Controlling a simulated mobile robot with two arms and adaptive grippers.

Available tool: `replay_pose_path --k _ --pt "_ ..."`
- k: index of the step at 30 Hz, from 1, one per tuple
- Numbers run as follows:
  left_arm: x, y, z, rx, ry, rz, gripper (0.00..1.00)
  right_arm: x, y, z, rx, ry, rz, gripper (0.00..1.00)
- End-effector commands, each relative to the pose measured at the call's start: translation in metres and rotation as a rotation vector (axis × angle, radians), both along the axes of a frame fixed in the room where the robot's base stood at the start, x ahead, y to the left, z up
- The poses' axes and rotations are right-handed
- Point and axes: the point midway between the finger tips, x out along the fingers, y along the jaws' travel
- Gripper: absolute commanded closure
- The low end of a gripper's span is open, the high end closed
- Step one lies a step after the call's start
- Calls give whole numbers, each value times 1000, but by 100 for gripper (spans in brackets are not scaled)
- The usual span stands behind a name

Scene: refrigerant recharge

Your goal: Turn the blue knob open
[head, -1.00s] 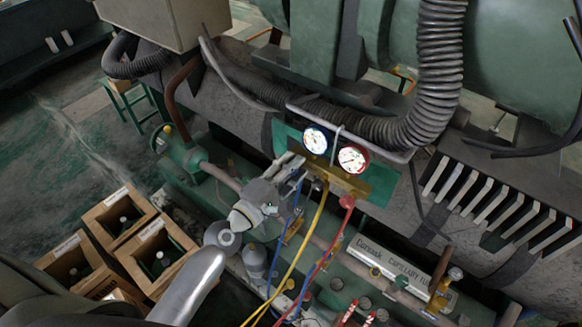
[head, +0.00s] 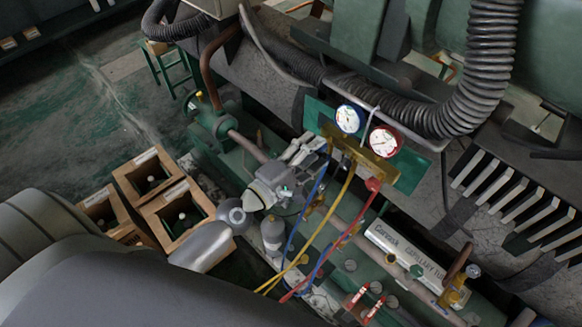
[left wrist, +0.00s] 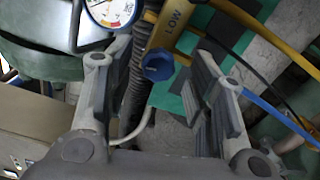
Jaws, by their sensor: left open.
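The blue knob (left wrist: 158,66) sits on the brass manifold's side marked LOW, which shows in the left wrist view (left wrist: 172,22). My left gripper (left wrist: 162,58) is open, with one finger on each side of the knob and visible gaps between. In the head view my left gripper (head: 312,148) is at the left end of the brass manifold (head: 362,156), below the blue-rimmed gauge (head: 349,118). There the knob is hidden or too small to make out. My right gripper is not in view.
A red-rimmed gauge (head: 385,140) is beside the blue one. Yellow (head: 335,215), blue (head: 305,215) and red (head: 352,232) hoses hang below the manifold. A thick corrugated hose (head: 487,70) passes at right. Wooden crates (head: 150,180) with bottles stand on the floor at left.

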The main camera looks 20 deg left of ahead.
Motion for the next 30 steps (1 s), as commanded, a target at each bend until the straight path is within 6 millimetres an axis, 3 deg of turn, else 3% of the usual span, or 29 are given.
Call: replay_pose_path --k 3,18,30 --pt "-18 6 -1 5 3 -5 51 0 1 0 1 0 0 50" --pt "-74 26 -1 3 5 -3 51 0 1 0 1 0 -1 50" --pt "-83 29 0 -1 1 -1 51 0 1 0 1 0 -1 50"
